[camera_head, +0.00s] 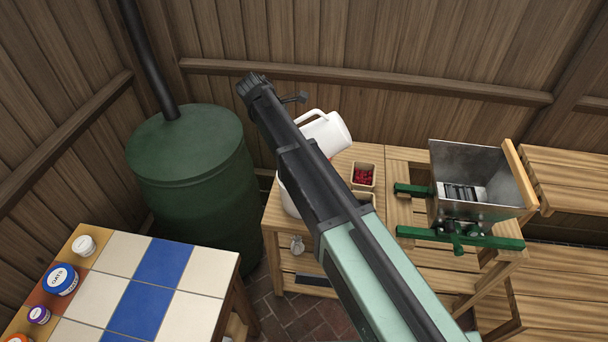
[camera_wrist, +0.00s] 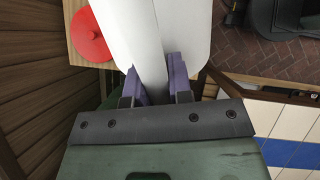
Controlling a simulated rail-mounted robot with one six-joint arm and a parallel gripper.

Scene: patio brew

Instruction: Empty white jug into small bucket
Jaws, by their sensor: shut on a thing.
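The white jug (camera_head: 330,132) is tilted above the left end of the slatted wooden bench in the head view, partly behind my arm. In the wrist view, my gripper (camera_wrist: 158,80) has its purple fingers shut on a narrow white part of the jug (camera_wrist: 185,28), which looks like its handle. My arm hides the gripper in the head view. A second white surface (camera_head: 288,200) shows below the jug at the bench's left edge. It may be the small bucket, but most of it is hidden. The jug's contents and any pouring stream cannot be seen.
A wooden box of red items (camera_head: 363,175) and a metal hopper mill (camera_head: 470,185) stand right of the jug. A green barrel (camera_head: 190,165) stands left. A tiled table (camera_head: 205,292) with tubs is at front left. A round red thing (camera_wrist: 88,34) shows in the wrist view.

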